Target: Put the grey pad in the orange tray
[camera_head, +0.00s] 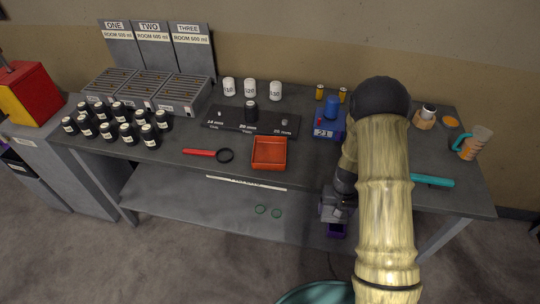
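The orange tray (284,153) sits on the grey table near its front edge, left of my arm. It looks empty. I cannot make out the grey pad in this view; my arm covers part of the table. My gripper (336,222) points down at the table's front edge, right of and below the tray in the picture. A dark purple part shows at its lower end, and I cannot tell whether that is the fingers or something held. The finger opening is hidden.
A magnifier with a red handle (200,152) lies left of the tray. Black-capped bottles (102,130) crowd the left side.

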